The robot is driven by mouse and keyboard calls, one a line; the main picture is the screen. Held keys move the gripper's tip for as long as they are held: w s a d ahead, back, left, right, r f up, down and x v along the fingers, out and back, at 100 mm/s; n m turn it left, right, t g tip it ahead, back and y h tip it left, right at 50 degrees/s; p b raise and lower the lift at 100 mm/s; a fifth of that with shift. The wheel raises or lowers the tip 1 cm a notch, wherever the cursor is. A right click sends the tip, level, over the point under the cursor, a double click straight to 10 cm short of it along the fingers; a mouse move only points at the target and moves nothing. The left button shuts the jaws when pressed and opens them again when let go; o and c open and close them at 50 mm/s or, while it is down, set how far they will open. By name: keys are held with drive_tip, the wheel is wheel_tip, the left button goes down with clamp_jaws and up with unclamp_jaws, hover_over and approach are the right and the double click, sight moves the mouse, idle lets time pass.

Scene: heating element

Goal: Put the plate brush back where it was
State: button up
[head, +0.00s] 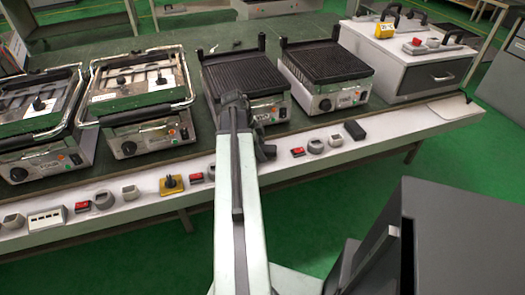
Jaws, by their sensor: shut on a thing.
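My gripper (233,103) is at the far end of my arm, over the front edge of the third grill from the left (240,75). It is shut on a dark thing, which I take to be the plate brush; the fingers and arm hide most of it, so its shape and tilt cannot be told. I cannot tell whether it touches the grill plate. The grill has a black ribbed top and a steel front with a dial.
Two framed grills (138,92) stand left; another ribbed grill (325,75) stands right. A white drawer cabinet (410,72) holds handled tools. The front ledge (330,153) carries switches, knobs and a black block (355,129). A dark grey cabinet (465,235) stands front right.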

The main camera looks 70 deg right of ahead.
drive_tip(key=shift+f, duration=0.25)
drive_tip(key=o, duration=1.2)
drive_tip(key=shift+r, duration=0.1)
drive_tip(key=shift+r, duration=0.1)
drive_tip(key=shift+r+p, duration=0.35)
drive_tip(key=shift+p, duration=0.05)
drive_tip(key=p+v, duration=1)
drive_tip(key=v, duration=0.1)
drive_tip(key=shift+w+r+p, duration=0.15)
drive_tip(key=shift+r+p, duration=0.2)
drive_tip(key=shift+f, duration=0.15)
